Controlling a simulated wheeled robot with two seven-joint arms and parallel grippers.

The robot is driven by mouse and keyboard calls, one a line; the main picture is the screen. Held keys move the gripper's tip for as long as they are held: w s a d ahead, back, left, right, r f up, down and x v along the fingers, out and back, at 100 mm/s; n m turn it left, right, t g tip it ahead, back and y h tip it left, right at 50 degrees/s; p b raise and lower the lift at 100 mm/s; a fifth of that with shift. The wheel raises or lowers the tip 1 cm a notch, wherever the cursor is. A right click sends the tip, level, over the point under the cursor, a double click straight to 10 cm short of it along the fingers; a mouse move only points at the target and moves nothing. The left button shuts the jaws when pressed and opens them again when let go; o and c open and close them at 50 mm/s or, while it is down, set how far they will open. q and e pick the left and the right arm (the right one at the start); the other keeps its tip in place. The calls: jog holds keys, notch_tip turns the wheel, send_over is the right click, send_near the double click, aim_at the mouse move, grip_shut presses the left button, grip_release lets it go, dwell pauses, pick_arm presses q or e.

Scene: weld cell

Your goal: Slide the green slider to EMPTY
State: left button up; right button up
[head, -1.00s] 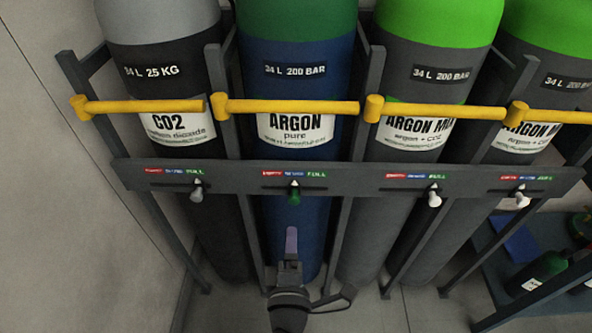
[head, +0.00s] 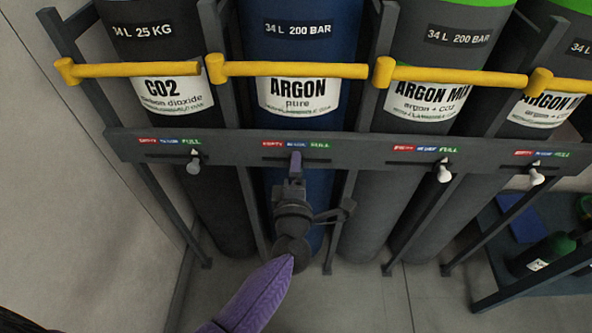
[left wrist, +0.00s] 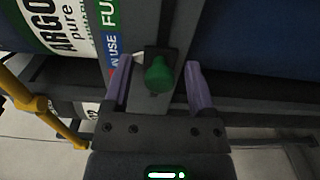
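The green slider (left wrist: 159,76) is a round knob on the rail below the ARGON pure cylinder. In the left wrist view it sits between my two purple fingertips, with a gap on each side, beside the IN USE lettering. My left gripper (head: 296,162) is open at the rail and hides the slider in the head view. The EMPTY mark (head: 272,144) is the red label left of the blue IN USE and green FULL labels. My right gripper is in neither view.
The grey rail (head: 230,150) carries white-grey sliders for CO2 (head: 194,167) and the argon mixes (head: 443,173). Yellow bars (head: 290,69) cross the cylinders above. A shelf with a small green bottle (head: 545,254) stands at the lower right.

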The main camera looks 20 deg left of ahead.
pick_arm(q)
grip_shut()
dwell(1.2)
